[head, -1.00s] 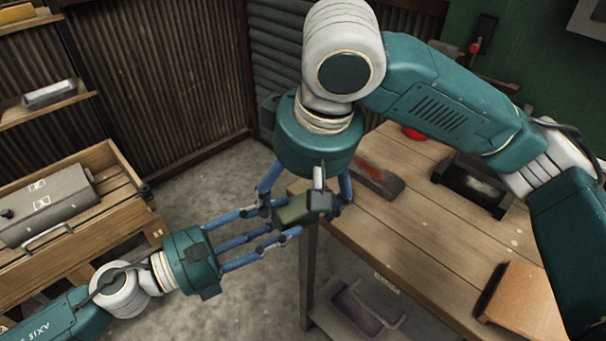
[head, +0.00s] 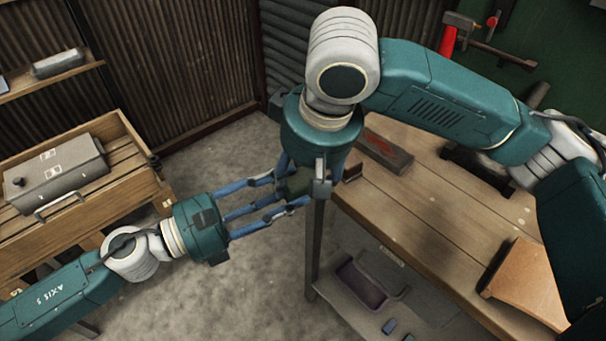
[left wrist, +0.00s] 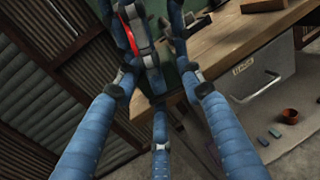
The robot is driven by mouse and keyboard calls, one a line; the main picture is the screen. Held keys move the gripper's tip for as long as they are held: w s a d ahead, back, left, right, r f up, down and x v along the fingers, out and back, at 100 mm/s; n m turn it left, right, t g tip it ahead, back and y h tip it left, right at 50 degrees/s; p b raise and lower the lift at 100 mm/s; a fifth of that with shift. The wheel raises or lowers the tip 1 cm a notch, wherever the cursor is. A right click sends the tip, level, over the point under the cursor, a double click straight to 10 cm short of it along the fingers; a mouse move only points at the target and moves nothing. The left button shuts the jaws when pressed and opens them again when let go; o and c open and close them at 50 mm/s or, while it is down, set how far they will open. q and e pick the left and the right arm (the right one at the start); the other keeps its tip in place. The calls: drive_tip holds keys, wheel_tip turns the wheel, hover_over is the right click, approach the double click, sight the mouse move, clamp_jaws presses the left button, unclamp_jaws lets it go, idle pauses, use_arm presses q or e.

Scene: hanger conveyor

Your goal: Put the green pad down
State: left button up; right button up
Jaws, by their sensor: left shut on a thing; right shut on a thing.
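The green pad (head: 297,184) is a small dark green block, held in the air beside the left edge of the workbench. My left gripper (head: 286,191) reaches it from the left with blue fingers and is shut on it. My right gripper (head: 304,182) comes down from above and is also shut on it. The fingers hide much of the pad. In the left wrist view, my left gripper's blue fingers (left wrist: 157,92) point at the cluttered meeting place of the two hands, where the pad is hard to make out.
A grey toolbox (head: 60,175) stands on the left wooden stand (head: 105,215). Open floor lies between.

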use_arm(q)
drive_tip(key=o, duration=1.1)
drive_tip(key=shift+s+d, duration=0.1)
drive_tip(key=shift+s, duration=0.05)
